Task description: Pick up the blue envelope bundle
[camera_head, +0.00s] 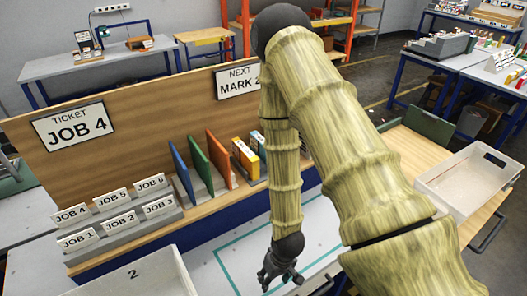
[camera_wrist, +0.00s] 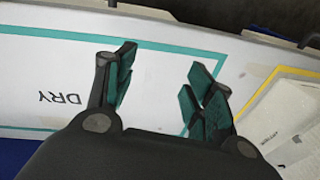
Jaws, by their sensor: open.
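I cannot clearly make out a blue envelope bundle in either view. A thin upright blue panel (camera_head: 182,172) stands on the wooden shelf, left of a green and an orange one; I cannot tell whether it is an envelope bundle. My gripper (camera_head: 281,282) is low over the white work surface in the head view, right of and nearer than the shelf. In the wrist view my gripper (camera_wrist: 160,78) has its teal-padded fingers wide apart with nothing between them. Below it is the white surface (camera_wrist: 160,52) with teal outlines and the word DRY.
Grey JOB card holders (camera_head: 125,222) and yellow boxes (camera_head: 248,155) line the shelf. An off-white crate (camera_head: 465,190) is at the right. A yellow-outlined area with papers (camera_wrist: 280,125) lies right of my fingers.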

